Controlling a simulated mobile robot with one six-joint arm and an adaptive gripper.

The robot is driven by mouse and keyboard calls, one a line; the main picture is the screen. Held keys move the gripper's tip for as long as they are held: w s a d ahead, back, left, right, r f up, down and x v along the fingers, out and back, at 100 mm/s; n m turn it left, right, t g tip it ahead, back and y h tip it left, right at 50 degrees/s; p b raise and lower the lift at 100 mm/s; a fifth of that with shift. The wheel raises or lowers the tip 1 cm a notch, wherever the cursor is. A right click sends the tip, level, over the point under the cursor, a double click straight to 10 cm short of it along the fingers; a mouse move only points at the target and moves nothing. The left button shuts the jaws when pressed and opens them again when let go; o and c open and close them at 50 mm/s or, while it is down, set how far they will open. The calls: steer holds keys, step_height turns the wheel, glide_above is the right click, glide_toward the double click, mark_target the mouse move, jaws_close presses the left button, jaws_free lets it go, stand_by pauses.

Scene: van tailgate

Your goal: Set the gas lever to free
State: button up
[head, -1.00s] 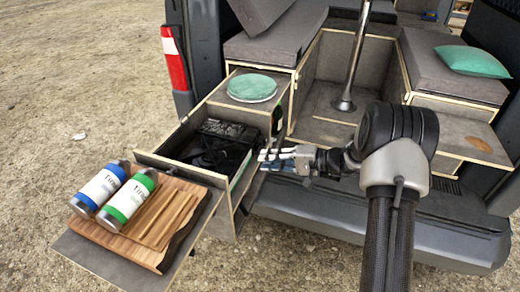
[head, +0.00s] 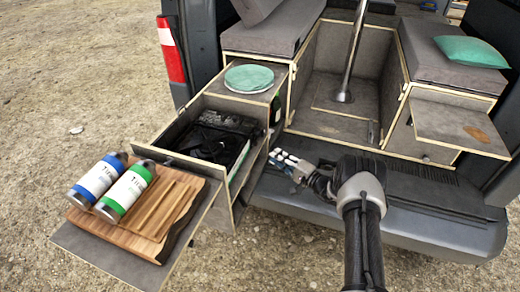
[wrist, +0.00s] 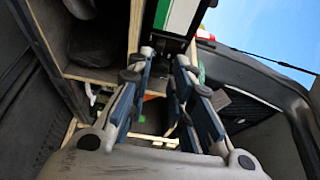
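I cannot make out the gas lever for certain in either view. My gripper (head: 276,156) is at the right side of the pulled-out drawer unit (head: 238,214), above the bumper. In the wrist view my gripper (wrist: 162,75) has its two blue-padded fingers apart, with nothing held between them. A dark item with a white and green band (wrist: 180,16) is beyond the fingertips at the top of that view. A small red part (wrist: 205,34) shows just right of it. A dark green bottle (head: 275,108) stands beside the drawer unit in the head view.
The slide-out board (head: 100,240) carries a wooden cutting board (head: 180,215) and two labelled canisters, blue (head: 97,182) and green (head: 127,190). The rear bumper (head: 430,215) runs below my arm. Open ground lies left.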

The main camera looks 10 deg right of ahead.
mark_target(255, 144)
steer(key=b+x, duration=0.2)
steer(key=x, duration=0.8)
steer(key=shift+s+b, duration=0.1)
steer(key=shift+b, duration=0.3)
jaws_close()
